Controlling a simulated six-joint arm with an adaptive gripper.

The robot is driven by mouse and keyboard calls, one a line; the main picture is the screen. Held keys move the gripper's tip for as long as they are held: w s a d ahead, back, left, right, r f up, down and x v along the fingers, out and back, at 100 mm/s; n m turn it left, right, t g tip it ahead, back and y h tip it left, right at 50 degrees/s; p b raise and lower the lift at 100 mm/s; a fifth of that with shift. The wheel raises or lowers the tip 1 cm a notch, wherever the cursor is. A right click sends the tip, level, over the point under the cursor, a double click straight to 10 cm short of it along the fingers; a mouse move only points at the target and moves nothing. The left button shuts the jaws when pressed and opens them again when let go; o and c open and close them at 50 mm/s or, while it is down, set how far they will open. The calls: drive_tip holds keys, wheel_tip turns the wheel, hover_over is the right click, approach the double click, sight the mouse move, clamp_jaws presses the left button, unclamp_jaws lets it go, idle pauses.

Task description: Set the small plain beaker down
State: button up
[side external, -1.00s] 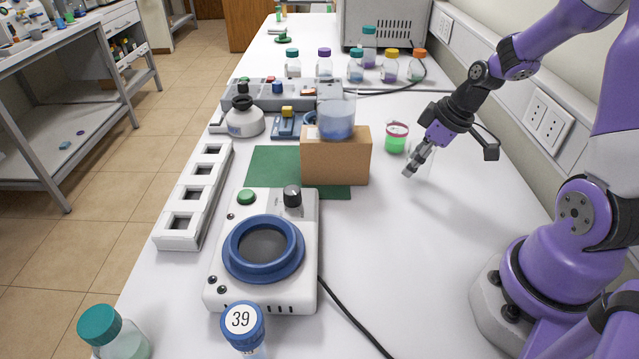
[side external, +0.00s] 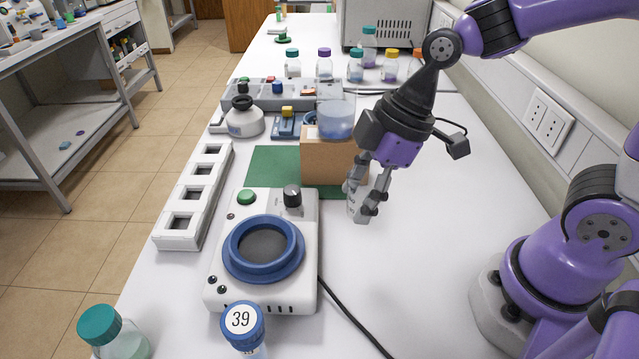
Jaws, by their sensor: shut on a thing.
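My gripper (side external: 363,196) points down over the white bench, just right of the cardboard box. It is shut on a small clear object that I take for the small plain beaker (side external: 356,211). The beaker is mostly hidden by the fingers. Its lower end shows below the fingertips, close above or on the bench; I cannot tell whether it touches.
A larger beaker with bluish contents (side external: 336,118) stands on the cardboard box (side external: 322,160), close left of my gripper. A stirrer-like device (side external: 290,285) with a blue ring and a green mat (side external: 270,165) lie left. The bench right of the gripper is clear.

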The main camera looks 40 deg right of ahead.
drive_tip(key=s+a+f+n+g, duration=0.2)
drive_tip(key=s+a+n+g, duration=0.2)
drive_tip(key=s+a+n, duration=0.65)
drive_tip(key=shift+n+g+y, duration=0.3)
drive_tip(key=shift+n, duration=0.45)
drive_tip(key=f, duration=0.4)
drive_tip(key=a+f, duration=0.1)
drive_tip(key=f, duration=0.2)
drive_tip(key=shift+w, duration=0.15)
drive_tip(key=shift+f, duration=0.25)
drive_tip(key=shift+f, duration=0.1)
drive_tip(key=o, duration=1.1)
drive_tip(key=shift+o, duration=0.2)
